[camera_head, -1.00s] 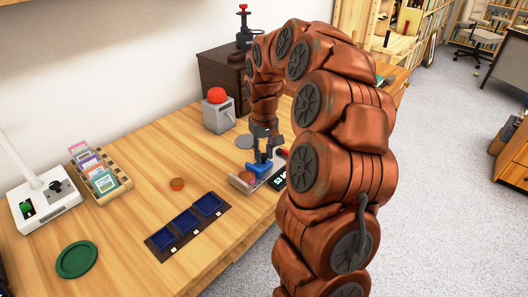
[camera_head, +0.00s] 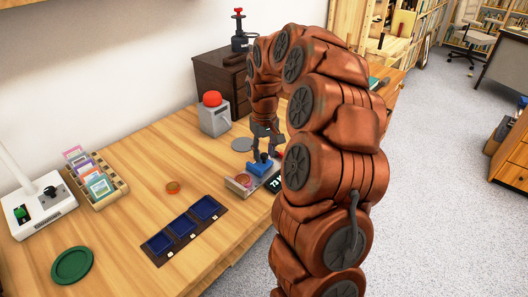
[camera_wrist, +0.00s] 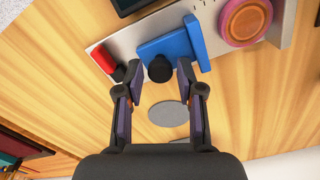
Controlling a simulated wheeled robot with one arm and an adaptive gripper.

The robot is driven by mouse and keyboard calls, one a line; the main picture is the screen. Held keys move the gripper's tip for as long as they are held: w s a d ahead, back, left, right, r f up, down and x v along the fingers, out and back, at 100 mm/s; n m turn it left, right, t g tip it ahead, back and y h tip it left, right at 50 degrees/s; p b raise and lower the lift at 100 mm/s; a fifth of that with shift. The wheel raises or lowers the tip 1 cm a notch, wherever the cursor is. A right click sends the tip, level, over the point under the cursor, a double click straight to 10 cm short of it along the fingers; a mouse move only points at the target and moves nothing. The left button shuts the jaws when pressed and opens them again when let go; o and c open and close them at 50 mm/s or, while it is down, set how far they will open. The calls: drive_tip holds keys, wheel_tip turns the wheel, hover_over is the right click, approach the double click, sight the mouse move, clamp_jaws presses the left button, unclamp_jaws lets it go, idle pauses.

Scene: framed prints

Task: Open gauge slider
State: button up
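The gauge (camera_head: 236,188) is a light plate lying on the table. A blue slider (camera_head: 261,167) with an upright black knob stands on it, beside a reddish disc (camera_head: 243,180). In the wrist view the blue slider (camera_wrist: 174,46) is T-shaped, with the black knob (camera_wrist: 160,69) at its near edge. The pink-orange disc (camera_wrist: 245,20) lies to its right, and a red block (camera_wrist: 103,59) to its left. My gripper (camera_wrist: 158,76) is open, with one finger on each side of the knob and gaps between. My gripper (camera_head: 265,150) is above the slider in the head view.
A dark display (camera_head: 275,183) sits along the gauge's right side. A grey box with a red button (camera_head: 213,113) and a flat grey disc (camera_head: 242,144) are behind. A blue-celled tray (camera_head: 184,230), small round piece (camera_head: 173,187), card rack (camera_head: 97,182) and green plate (camera_head: 72,264) lie left.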

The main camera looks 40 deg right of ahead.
sight(264, 154)
drive_tip(key=shift+o, duration=0.8)
drive_tip(key=shift+r, duration=0.1)
wheel_tip(264, 154, up, 12)
idle(0.8)
